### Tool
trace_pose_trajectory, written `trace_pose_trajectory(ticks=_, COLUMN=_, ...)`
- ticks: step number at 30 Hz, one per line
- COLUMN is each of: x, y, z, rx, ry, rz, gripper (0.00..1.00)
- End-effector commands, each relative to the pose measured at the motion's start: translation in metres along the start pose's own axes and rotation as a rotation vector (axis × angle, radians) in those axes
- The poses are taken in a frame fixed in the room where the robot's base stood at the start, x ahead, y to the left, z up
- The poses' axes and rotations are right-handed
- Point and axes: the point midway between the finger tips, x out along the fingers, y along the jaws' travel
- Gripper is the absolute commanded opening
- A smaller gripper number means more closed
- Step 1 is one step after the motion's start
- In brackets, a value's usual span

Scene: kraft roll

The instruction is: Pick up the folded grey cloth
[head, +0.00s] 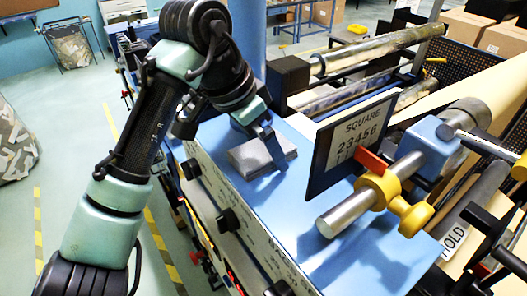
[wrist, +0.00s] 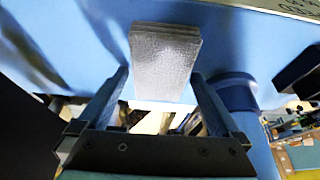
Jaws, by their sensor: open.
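The folded grey cloth (head: 257,158) lies as a flat, layered stack on the blue machine top (head: 290,215), near its far left end. In the wrist view the cloth (wrist: 163,60) shows ahead of and between the fingers. My gripper (head: 268,147) comes down over the cloth, with one finger seen in front of it in the head view. In the wrist view my gripper (wrist: 158,92) is open, with a finger on each side of the cloth's near end. I cannot tell whether the fingers touch it.
A dark sign reading SQUARE (head: 352,142) stands to the right of the cloth. Rollers (head: 375,48) run behind. The machine top in front of the sign is clear.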

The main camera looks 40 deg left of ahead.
Motion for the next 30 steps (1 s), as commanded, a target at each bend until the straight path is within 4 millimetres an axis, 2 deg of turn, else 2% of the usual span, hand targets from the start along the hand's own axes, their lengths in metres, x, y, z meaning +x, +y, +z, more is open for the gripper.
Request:
trace_pose_trajectory(ticks=11, x=0.0013, y=0.0001, z=0.0005, rx=0.001, ry=-0.001, rz=-0.001, gripper=0.98)
trace_pose_trajectory(ticks=23, x=0.0013, y=0.0001, z=0.0005, rx=0.001, ry=-0.001, rz=-0.001, gripper=0.26)
trace_pose_trajectory(ticks=30, x=0.0005, y=-0.0001, z=0.0002, rx=0.001, ry=0.0, rz=-0.001, gripper=0.26)
